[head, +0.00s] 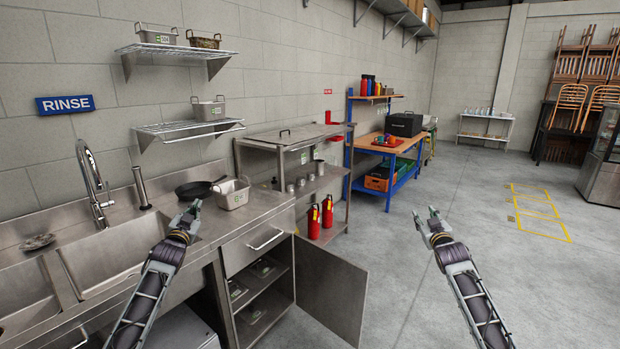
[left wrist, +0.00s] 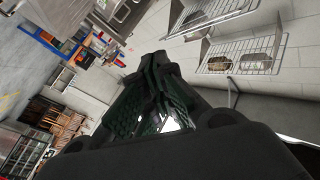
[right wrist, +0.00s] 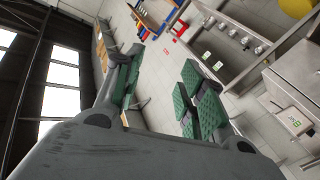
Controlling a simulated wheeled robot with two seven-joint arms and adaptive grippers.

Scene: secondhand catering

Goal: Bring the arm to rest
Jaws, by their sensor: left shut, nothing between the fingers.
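My left gripper (head: 188,215) is above the front edge of the steel sink counter, in front of a black frying pan and a steel container. Its fingers are together and hold nothing; the left wrist view shows the closed finger pads (left wrist: 160,100). My right gripper (head: 432,222) is raised over the open floor at the right of the head view. Its fingers are apart and empty; the right wrist view shows a gap between the green pads (right wrist: 160,90).
The sink counter (head: 255,208) holds the frying pan (head: 194,190) and the steel container (head: 232,193). Below it a cabinet door (head: 330,290) hangs open into the floor space between my arms. A steel shelf unit (head: 285,140) and a blue workbench (head: 395,160) stand beyond.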

